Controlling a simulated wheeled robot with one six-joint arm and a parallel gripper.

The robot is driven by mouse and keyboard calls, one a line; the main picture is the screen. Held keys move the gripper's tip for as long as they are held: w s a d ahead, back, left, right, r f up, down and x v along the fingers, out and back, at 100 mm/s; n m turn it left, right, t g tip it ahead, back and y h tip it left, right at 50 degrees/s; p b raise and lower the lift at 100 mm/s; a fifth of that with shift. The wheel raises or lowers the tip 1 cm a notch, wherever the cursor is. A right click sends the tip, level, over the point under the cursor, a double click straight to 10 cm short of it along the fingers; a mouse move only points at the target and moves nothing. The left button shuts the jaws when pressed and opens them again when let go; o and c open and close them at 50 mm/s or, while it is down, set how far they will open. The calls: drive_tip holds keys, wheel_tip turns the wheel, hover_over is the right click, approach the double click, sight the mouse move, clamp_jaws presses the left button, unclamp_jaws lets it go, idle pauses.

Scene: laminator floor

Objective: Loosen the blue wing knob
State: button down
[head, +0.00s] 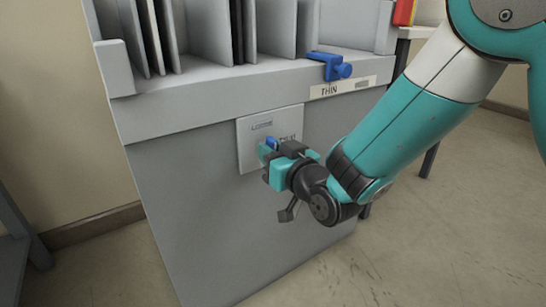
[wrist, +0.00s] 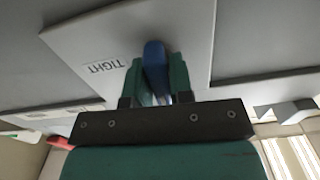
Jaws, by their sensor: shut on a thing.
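The blue wing knob (wrist: 155,62) sits on a light grey plate (wrist: 195,40) on the cabinet's front face. My gripper (wrist: 157,80) is shut on the knob, with one teal finger on each side of it. In the head view, a small bit of the blue knob (head: 272,143) shows past my gripper (head: 268,152); the fingers hide most of it. The plate (head: 250,160) carries printed words; "TIGHT" reads upside down in the wrist view, left of the knob.
The grey cabinet (head: 200,210) has upright grey panels (head: 205,30) in slots on top. A blue clamp (head: 331,66) sits on its top edge above a label reading "THIN" (head: 343,87). A red object (head: 403,12) stands at the back right. Floor is open at right.

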drive_tip(key=shift+w+n, duration=0.1)
drive_tip(key=shift+n, duration=0.3)
drive_tip(key=c, duration=1.1)
unclamp_jaws()
drive_tip(key=shift+a, duration=0.1)
drive_tip(key=shift+w+f, duration=0.1)
